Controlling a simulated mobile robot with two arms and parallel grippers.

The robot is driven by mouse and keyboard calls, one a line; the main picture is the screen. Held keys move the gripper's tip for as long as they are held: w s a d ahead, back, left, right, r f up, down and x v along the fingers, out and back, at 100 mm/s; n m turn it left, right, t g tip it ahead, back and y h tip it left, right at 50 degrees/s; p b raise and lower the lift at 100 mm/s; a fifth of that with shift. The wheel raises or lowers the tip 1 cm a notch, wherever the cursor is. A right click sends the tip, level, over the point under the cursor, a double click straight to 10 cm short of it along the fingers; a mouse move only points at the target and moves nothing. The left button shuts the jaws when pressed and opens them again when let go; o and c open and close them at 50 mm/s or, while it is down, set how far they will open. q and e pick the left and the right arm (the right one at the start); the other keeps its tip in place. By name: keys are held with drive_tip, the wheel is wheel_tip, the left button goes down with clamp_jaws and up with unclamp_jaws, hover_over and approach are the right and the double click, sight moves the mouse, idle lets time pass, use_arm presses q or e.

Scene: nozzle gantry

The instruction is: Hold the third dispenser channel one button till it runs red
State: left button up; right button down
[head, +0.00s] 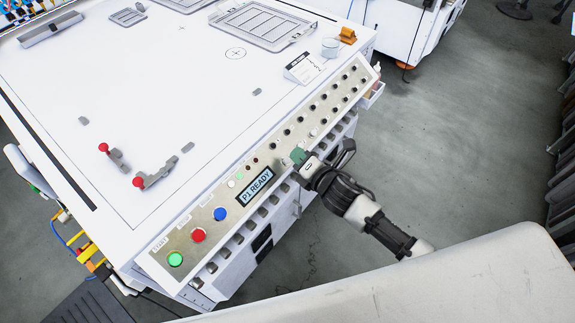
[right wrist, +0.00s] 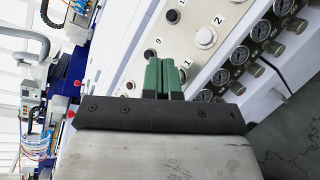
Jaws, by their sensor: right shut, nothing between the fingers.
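A sloped control panel (head: 208,222) runs along the front edge of a white machine table, with rows of small dark buttons on its right part. My right gripper (head: 298,156) is at the middle of the panel, just right of the display (head: 256,187), which reads "P1 READY". In the right wrist view its green fingers (right wrist: 164,76) are shut and empty, with the tips over the panel face by the label "1". A pale round button (right wrist: 205,37) beside the label "2" stands clear of them. The fingers hide what lies under the tips; I cannot tell whether they touch. My left gripper is not in view.
Green (head: 175,259), red (head: 198,235) and blue (head: 220,213) buttons sit on the panel's left part. Several gauges (right wrist: 239,55) line the front below the panel. A white card stand (head: 304,67), a cup (head: 330,47) and trays (head: 262,24) are on the table.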

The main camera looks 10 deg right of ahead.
sight(287, 161)
drive_tip(key=shift+w+a+f, duration=0.2)
drive_tip(key=shift+w+f, duration=0.1)
drive_tip(key=shift+f, duration=0.2)
drive_tip(key=shift+b, duration=0.3)
idle(1.4)
drive_tip(key=shift+w+a+f, duration=0.15)
drive_tip(key=shift+a+f, duration=0.05)
drive_tip(key=shift+f, duration=0.15)
drive_tip(key=shift+w+a+f+b, duration=0.2)
drive_tip(key=shift+f+b, duration=0.2)
drive_tip(key=shift+b, duration=0.15)
idle(0.6)
idle(0.4)
idle(3.9)
